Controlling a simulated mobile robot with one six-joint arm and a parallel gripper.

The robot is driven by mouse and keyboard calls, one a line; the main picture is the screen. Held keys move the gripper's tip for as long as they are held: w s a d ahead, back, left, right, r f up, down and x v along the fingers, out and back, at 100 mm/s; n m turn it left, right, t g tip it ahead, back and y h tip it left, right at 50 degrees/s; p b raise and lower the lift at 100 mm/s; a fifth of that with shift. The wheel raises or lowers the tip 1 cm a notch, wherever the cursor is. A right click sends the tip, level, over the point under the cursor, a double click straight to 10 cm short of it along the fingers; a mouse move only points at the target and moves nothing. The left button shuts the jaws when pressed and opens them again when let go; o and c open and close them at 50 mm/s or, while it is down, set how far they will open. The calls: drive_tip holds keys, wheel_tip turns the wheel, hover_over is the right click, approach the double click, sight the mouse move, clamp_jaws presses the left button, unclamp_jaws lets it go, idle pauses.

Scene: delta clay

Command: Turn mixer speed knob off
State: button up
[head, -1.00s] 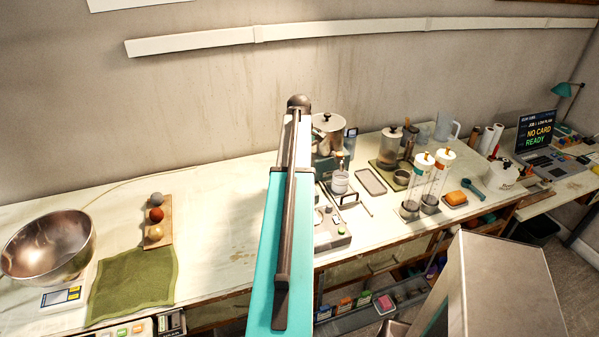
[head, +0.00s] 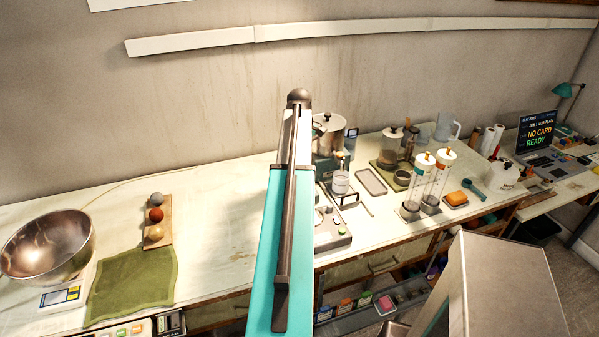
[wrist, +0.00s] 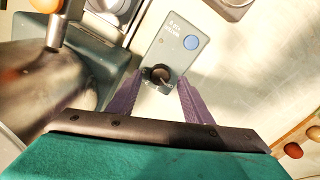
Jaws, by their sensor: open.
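The mixer speed knob (wrist: 157,74) is a dark round knob with a small pale pointer mark, on a grey control box (wrist: 168,50) with a blue button (wrist: 191,42). In the wrist view my gripper (wrist: 160,80) is open, its two purple fingers on either side of the knob. I cannot tell whether either finger touches it. The mixer's dark body (wrist: 98,50) and a metal bowl (wrist: 45,85) with blurred contents stand left of the box. In the head view my arm hides the gripper and knob.
The worktop (head: 215,210) is bare left of my arm. A wooden board (head: 166,222) with several balls, a green cloth (head: 132,285) and a large metal bowl (head: 48,246) lie further left. Jars, cylinders and a laptop (head: 545,155) crowd the right side.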

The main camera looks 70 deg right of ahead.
wheel_tip(320, 180, up, 12)
drive_tip(key=b, duration=0.2)
drive_tip(key=shift+b, duration=0.35)
drive_tip(key=shift+r, duration=0.1)
idle(0.6)
